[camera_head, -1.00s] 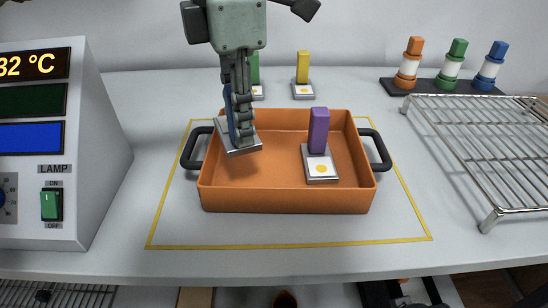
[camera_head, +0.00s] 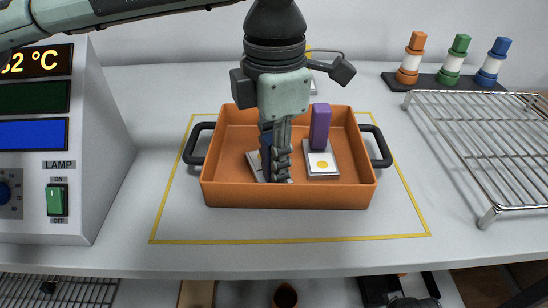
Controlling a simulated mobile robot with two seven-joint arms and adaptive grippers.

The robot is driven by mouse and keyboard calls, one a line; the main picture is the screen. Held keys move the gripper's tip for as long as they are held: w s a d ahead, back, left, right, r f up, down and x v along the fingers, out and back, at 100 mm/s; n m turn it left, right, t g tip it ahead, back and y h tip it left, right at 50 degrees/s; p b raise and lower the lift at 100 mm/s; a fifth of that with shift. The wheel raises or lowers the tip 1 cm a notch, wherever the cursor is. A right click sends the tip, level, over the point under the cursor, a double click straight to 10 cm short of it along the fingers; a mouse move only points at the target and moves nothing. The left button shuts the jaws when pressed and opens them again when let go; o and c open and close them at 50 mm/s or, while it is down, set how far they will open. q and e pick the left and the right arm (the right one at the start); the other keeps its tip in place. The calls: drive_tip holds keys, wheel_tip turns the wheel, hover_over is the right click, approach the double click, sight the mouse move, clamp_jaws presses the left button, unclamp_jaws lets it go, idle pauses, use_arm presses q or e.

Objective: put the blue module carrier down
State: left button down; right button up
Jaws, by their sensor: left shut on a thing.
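My left gripper (camera_head: 277,172) points down into the orange tray (camera_head: 285,196) and is shut on the blue module carrier (camera_head: 257,166). The carrier's flat silver base is low in the tray, left of the purple carrier (camera_head: 320,128), and looks turned at an angle. Its blue handle is mostly hidden behind my fingers. I cannot tell whether the base touches the tray floor. The purple carrier stands upright in the right half of the tray. My right gripper is not in view.
A yellow outline (camera_head: 290,240) surrounds the tray on the table. The lamp box (camera_head: 60,150) stands at left, a wire rack (camera_head: 485,145) at right. A dark holder (camera_head: 445,82) with orange, green and blue-capped vials is behind. My arm hides the carriers at the back.

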use_arm(q)
drive_tip(key=c, duration=1.6)
unclamp_jaws()
drive_tip(key=shift+r, duration=6.05)
